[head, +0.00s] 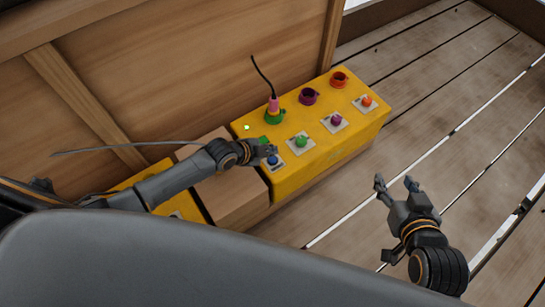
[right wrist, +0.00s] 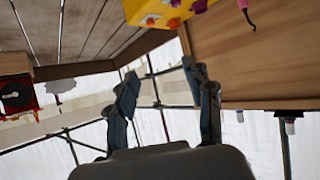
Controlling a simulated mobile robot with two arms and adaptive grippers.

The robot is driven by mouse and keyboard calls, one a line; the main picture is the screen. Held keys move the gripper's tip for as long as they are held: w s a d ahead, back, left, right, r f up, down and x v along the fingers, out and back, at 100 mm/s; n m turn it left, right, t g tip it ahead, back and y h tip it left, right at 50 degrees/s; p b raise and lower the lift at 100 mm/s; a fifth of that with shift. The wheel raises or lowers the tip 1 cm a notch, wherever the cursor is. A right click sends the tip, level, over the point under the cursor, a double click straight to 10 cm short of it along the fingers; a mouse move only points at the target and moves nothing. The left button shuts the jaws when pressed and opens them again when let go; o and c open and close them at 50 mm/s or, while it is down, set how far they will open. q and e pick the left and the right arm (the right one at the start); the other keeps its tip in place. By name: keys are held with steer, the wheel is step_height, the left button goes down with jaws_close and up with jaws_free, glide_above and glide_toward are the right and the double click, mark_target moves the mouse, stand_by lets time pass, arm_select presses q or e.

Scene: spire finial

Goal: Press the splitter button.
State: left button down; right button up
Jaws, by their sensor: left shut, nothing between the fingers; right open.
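A yellow box (head: 325,150) carries a row of buttons on pale square plates: blue (head: 273,160), green (head: 301,142), purple (head: 336,119) and orange-red (head: 366,101). I cannot read which one is the splitter button. My left gripper (head: 270,150) is shut and empty, with its tips right at the blue button and partly covering its plate; whether they touch it I cannot tell. My right gripper (head: 395,183) is open and empty over the plank floor, right of the box. Its spread fingers also show in the right wrist view (right wrist: 160,72).
Behind the buttons are a green socket (head: 275,117) with a pink plug (head: 273,103) and black cable, a purple socket (head: 308,96) and an orange socket (head: 339,80). A wooden wall (head: 190,70) stands behind. The plank floor (head: 450,110) is clear.

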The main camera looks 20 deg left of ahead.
arm_select(q)
steer(key=shift+r, duration=0.25)
steer(key=shift+r+p, duration=0.85)
steer(key=shift+p, duration=0.15)
arm_select(e)
steer(key=s+d+f+g+h, duration=0.1)
steer(key=s+d+f+g, duration=0.2)
steer(key=s+f+g, duration=0.3)
steer(key=s, duration=0.3)
steer(key=shift+s+d+h, duration=0.2)
steer(key=shift+s+h, duration=0.05)
steer(key=shift+h, duration=0.05)
